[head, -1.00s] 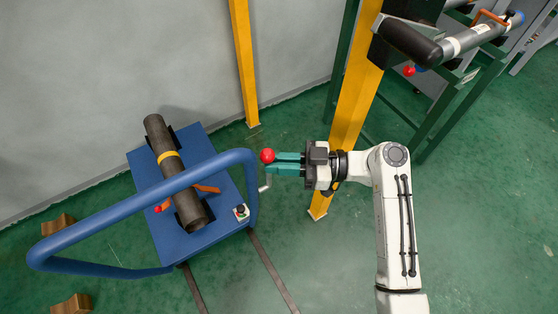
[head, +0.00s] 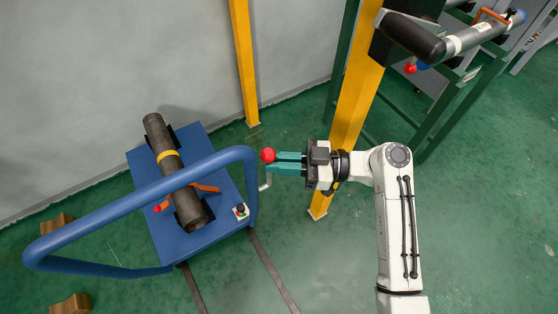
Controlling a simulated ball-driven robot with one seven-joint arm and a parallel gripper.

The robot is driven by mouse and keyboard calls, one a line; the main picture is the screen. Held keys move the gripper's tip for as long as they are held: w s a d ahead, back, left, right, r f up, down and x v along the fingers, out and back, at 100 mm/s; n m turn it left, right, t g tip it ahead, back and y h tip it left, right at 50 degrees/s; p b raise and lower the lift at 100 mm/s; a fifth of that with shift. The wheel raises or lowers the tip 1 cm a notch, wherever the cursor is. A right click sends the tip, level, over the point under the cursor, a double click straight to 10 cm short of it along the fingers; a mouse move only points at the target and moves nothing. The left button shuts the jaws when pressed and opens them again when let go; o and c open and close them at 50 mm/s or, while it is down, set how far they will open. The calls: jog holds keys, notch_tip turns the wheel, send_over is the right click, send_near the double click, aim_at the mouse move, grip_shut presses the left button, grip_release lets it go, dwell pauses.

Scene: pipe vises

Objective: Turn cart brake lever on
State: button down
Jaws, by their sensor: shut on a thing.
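The blue cart (head: 155,222) stands at the left with a curved blue push handle (head: 110,209). The brake lever is a bent grey rod (head: 265,182) with a red ball knob (head: 268,155) on top, at the right side of the cart by the handle's end. My gripper (head: 275,162) comes from the right with its teal fingers shut on the brake lever, just below the knob. The fingers hide the middle of the rod.
A dark pipe (head: 176,170) with a yellow band lies in an orange-handled vise on the cart. A yellow post (head: 352,120) stands behind my arm. A green rack (head: 445,112) with a grey pipe (head: 465,40) is at the upper right. Wooden blocks (head: 58,223) lie at the left.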

jog(key=s+d+f+n+g+y+b, duration=0.1)
jog(key=f+n+g+b, duration=0.4)
jog(key=n+b, duration=0.5)
jog(key=s+d+f+n+g+y+b, duration=0.2)
jog(key=n+b, duration=0.8)
jog(key=b, duration=1.1)
jog(key=shift+s+d+f+n+g+y, duration=0.35)
jog(key=shift+s+d+f+g, duration=0.9)
jog(key=shift+s+g, duration=1)
jog(key=shift+w+a+f, duration=0.1)
jog(key=shift+a+f, duration=0.15)
jog(key=shift+f, duration=0.05)
jog(key=c, duration=1.2)
grip_release()
jog(key=shift+o, duration=0.2)
jog(key=p+v, duration=0.1)
jog(key=v, duration=0.9)
jog(key=shift+w+d+f, duration=0.15)
jog(key=shift+d+f, duration=0.05)
jog(key=shift+d, duration=0.1)
